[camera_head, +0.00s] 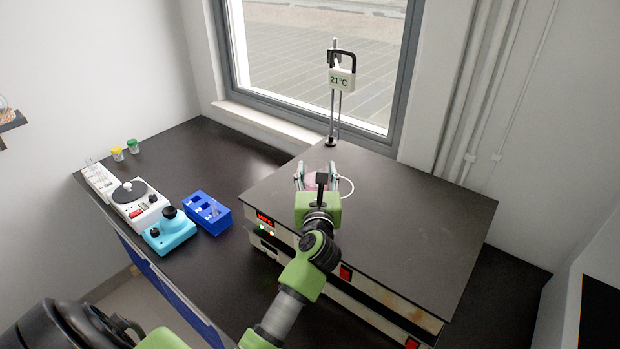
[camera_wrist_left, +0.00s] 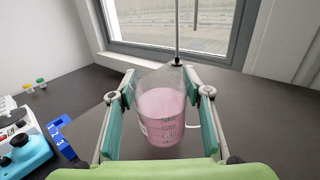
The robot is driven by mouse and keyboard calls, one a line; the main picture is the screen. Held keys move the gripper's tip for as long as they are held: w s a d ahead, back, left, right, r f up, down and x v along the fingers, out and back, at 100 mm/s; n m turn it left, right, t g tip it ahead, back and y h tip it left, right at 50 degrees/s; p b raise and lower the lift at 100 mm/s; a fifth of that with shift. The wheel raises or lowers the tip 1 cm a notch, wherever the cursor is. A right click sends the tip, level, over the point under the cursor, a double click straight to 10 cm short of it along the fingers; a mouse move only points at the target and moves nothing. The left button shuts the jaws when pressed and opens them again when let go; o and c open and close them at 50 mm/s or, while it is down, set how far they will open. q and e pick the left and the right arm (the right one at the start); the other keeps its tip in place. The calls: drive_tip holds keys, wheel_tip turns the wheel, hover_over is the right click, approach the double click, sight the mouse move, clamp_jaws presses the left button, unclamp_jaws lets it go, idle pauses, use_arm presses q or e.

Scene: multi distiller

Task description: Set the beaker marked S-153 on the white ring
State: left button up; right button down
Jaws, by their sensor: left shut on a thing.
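A clear beaker (camera_wrist_left: 161,115) with pink liquid and graduation marks stands upright between the fingers of my left gripper in the left wrist view. My left gripper (camera_head: 316,174) is shut on it, over the black top of the hotplate unit. A small part of the beaker (camera_head: 313,181) shows pink between the fingers in the head view. Its label is too small to read. Part of a white ring (camera_head: 349,184) shows on the black top just right of the gripper; the rest is hidden. Whether the beaker touches the surface, I cannot tell. My right gripper is out of view.
On the left of the bench are a blue rack (camera_head: 207,213), a teal mixer (camera_head: 170,231), a white stirrer (camera_head: 138,204) and two small capped jars. The black top is clear to the right.

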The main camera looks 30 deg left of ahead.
sight(328, 169)
use_arm(q)
drive_tip(key=w, duration=0.2)
drive_tip(key=w+b, duration=0.1)
drive_tip(key=w, duration=0.1)
drive_tip(key=shift+w+d, duration=0.2)
drive_tip(key=shift+w, duration=0.2)
drive_tip(key=shift+w+d+f+b, duration=0.15)
drive_tip(key=shift+w+b, duration=1)
drive_tip(key=shift+w, duration=1.05)
drive_tip(key=shift+f+b, duration=0.8)
drive_tip(key=shift+f, duration=0.2)
drive_tip(key=o, duration=1.4)
drive_tip(key=shift+f, duration=0.1)
drive_tip(key=shift+s, duration=0.1)
